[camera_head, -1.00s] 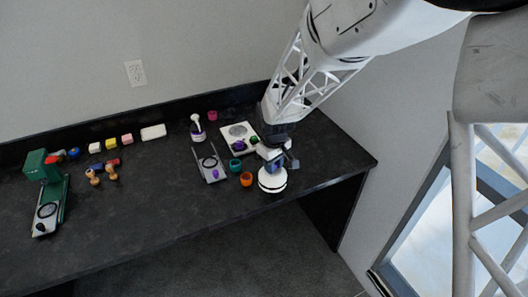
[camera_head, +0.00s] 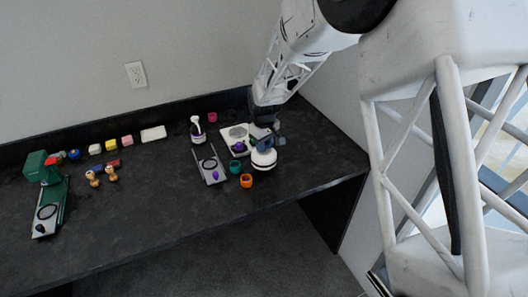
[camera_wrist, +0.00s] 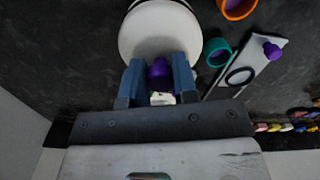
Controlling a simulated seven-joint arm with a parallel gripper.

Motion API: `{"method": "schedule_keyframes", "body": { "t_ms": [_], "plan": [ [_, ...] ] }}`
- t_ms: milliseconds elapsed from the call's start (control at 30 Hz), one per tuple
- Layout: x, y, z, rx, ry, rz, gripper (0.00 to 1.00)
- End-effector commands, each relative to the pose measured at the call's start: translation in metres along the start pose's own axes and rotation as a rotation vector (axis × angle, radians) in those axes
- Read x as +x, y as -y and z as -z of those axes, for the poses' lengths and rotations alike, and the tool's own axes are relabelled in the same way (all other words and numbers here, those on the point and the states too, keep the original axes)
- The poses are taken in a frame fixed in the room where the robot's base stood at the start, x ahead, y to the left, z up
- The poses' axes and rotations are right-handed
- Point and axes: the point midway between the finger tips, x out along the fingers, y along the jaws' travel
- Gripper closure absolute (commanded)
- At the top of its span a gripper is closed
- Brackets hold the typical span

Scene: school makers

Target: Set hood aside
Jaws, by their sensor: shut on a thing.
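The hood, a white round piece with a dark rim (camera_head: 264,158), is at the right part of the black table in the head view. In the wrist view it is a large white disc (camera_wrist: 150,35) ahead of the fingers. My gripper (camera_head: 264,141) is above it. In the wrist view the blue fingers of my gripper (camera_wrist: 158,82) are closed on either side of a purple knob (camera_wrist: 159,70) at the hood. I cannot tell whether the hood touches the table or hangs just above it.
A white plate (camera_head: 226,146) is just left of my gripper, partly hidden. A grey slide plate (camera_head: 209,165), a teal cup (camera_head: 235,166) and an orange cup (camera_head: 246,180) stand nearby. A white-topped jar (camera_head: 197,132) is behind. Free table lies right of the hood.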

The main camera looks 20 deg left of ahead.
Motion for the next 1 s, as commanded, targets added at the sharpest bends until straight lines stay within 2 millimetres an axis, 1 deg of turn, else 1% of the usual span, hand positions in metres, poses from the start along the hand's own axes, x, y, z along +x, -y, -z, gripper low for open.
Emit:
{"method": "schedule_keyframes", "body": {
  "t_ms": [100,433,567,700,800,1000],
  "plan": [
    [0.0,-0.002,0.003,0.0,0.0,0.0,0.99],
    [0.001,-0.001,0.003,0.0,0.0,0.0,0.99],
    [0.01,-0.001,0.003,0.0,0.001,0.001,0.99],
    [0.025,-0.001,0.003,0.0,0.001,0.001,0.99],
    [0.032,-0.002,0.003,0.0,0.0,0.0,0.99],
    [0.035,-0.001,0.003,0.0,0.0,0.0,0.99]
  ]
}}
